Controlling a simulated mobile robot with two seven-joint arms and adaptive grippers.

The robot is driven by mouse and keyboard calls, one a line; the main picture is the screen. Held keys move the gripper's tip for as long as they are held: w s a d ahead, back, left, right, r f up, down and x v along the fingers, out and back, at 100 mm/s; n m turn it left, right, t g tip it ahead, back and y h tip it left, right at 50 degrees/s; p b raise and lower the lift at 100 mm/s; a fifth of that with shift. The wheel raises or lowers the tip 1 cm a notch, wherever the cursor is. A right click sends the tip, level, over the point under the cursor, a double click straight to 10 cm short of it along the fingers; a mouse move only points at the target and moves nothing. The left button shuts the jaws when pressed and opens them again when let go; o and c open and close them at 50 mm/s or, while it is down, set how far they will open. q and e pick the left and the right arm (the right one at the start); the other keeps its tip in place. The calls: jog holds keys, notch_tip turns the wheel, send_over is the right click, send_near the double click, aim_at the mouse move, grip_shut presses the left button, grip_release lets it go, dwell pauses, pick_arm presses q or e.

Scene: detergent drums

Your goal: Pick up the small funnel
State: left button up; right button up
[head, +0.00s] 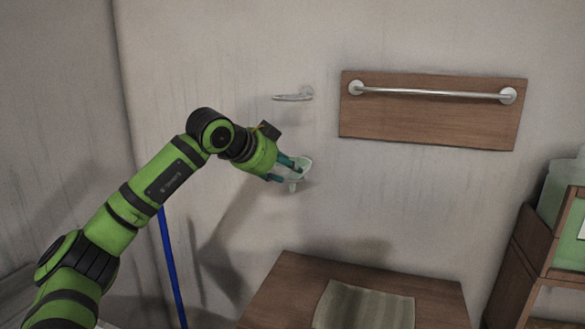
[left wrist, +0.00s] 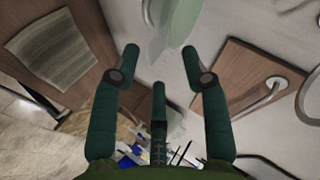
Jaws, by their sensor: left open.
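The small funnel (head: 304,173) looks pale and translucent, and shows close to the wall in the head view, with a short spout-like part below it. In the left wrist view a pale greenish shape, likely the funnel (left wrist: 175,30), lies at the top, beyond and between the two upper fingertips. My left gripper (head: 287,170) is open at the funnel, its teal fingers overlapping part of it. In the left wrist view its fingers (left wrist: 161,58) stand apart. I cannot tell whether they touch the funnel. My right gripper is not in view.
A wall hook (head: 294,97) is above the gripper. A wooden board with a metal rail (head: 432,93) is to its right. Below stands a wooden table (head: 290,290) with a striped cloth (head: 362,308). A blue pole (head: 171,265) leans at left; a wooden rack (head: 515,275) stands right.

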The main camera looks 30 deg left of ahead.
aim_at(290, 179)
pick_arm(q)
jog(key=p+x, duration=0.1)
jog(key=x, duration=0.1)
jog(key=p+x, duration=0.1)
jog(key=x, duration=0.2)
jog(key=shift+a, duration=0.2)
jog(key=shift+r, duration=0.1)
grip_shut()
